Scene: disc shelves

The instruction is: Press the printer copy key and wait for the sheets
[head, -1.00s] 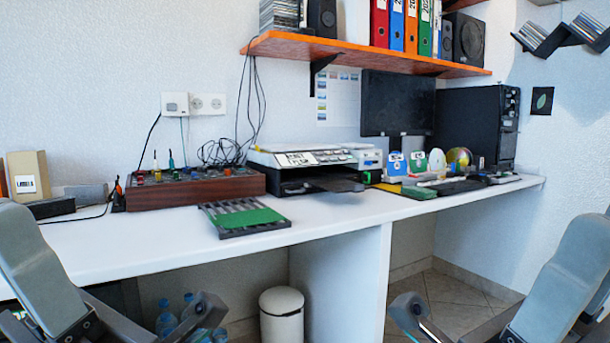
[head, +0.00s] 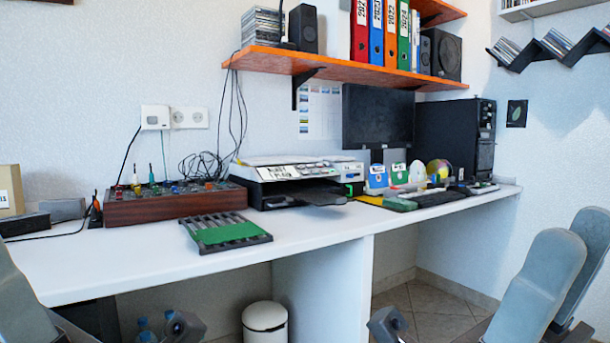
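The printer (head: 262,185) stands on the white desk against the back wall, light on top with a dark front. Its key panel (head: 292,171) faces up along the top; the single keys are too small to tell apart. A dark output tray (head: 315,194) sticks out in front, and I see no white sheets on it. My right gripper (head: 387,325) is low at the bottom edge, below the desk top and well apart from the printer. My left gripper (head: 185,327) is low at the bottom left, partly cut off. The fingers of both are unclear.
A green-topped dark rack (head: 226,232) lies on the desk in front of the printer. A wooden box with knobs (head: 172,203) stands left of it. Disc stands and a keyboard (head: 440,197) lie to the right. An orange shelf (head: 350,70) hangs above. The desk's front left (head: 110,263) is clear.

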